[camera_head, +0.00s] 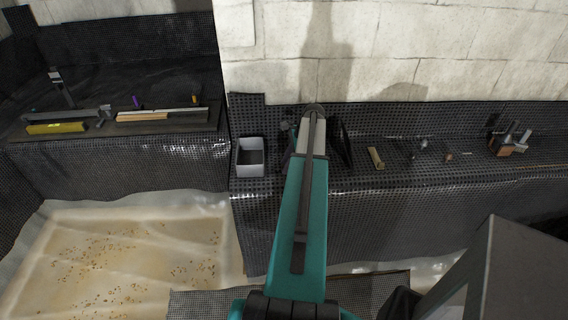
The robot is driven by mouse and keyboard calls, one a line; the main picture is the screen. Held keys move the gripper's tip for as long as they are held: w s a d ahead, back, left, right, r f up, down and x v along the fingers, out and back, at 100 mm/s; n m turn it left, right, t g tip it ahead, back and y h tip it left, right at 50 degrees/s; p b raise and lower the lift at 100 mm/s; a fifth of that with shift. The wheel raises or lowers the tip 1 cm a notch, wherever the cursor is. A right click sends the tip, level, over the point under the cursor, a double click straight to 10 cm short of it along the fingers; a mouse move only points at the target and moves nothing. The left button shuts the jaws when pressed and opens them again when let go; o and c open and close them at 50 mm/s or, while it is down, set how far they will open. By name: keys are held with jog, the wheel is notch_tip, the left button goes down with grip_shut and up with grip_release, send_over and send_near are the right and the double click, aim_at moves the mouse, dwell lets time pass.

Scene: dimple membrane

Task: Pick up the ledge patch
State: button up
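My teal and grey arm reaches up the middle of the view to the black dimpled ledge along the pale block wall. My gripper is hidden behind the arm, so its fingers and anything in them do not show. I cannot tell for sure which thing is the ledge patch. A dark, tilted flat piece (341,143) stands just right of the arm's far end, partly covered by it. Small dark parts show just left of the arm; I cannot tell what they are.
A grey open bin (250,157) stands on the ledge left of the arm. A tan block (376,158), small tools (421,146) and a wooden tool holder (508,142) lie to the right. A tool board (190,125) is at left. A grey box (510,275) fills the lower right.

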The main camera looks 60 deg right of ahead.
grip_shut()
jog(key=shift+r, duration=0.15)
notch_tip(320, 180, up, 10)
jog(key=b, duration=0.2)
jog(key=shift+b, duration=0.4)
dwell(0.3)
dwell(0.5)
